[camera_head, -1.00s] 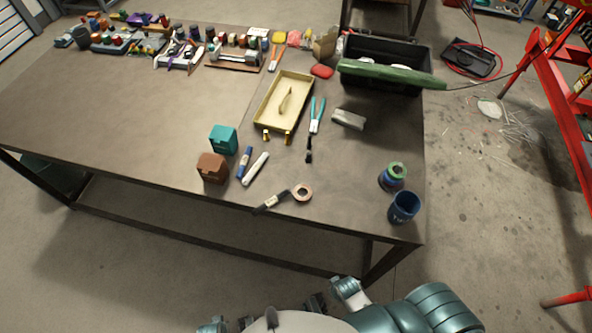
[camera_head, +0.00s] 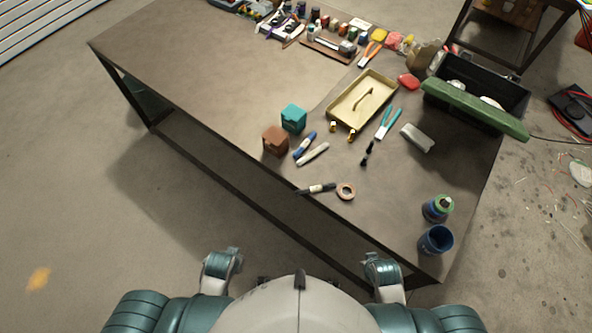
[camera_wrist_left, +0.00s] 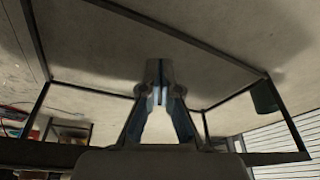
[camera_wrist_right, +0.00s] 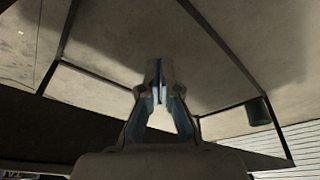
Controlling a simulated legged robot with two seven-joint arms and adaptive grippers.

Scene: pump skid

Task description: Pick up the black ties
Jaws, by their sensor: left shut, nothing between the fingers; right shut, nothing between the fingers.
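A thin black bundle with a pale band (camera_head: 317,189), which looks like the black ties, lies near the front edge of the workbench beside a copper-coloured tape ring (camera_head: 346,191). A smaller black piece (camera_head: 367,154) lies below the teal-handled pliers (camera_head: 388,123); I cannot tell whether it is also ties. My left gripper (camera_wrist_left: 157,82) is shut and empty in the left wrist view. My right gripper (camera_wrist_right: 157,82) is shut and empty in the right wrist view. Both wrist views face the floor and bench frame. My arms are low in the head view, apart from the ties.
The bench (camera_head: 215,75) also holds a tan tray (camera_head: 336,114), teal box (camera_head: 293,117), brown box (camera_head: 275,140), two markers, a grey block (camera_head: 417,138), a blue cup (camera_head: 436,240), a green-topped roll (camera_head: 438,207) and a black toolbox (camera_head: 490,97). The left bench top is clear.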

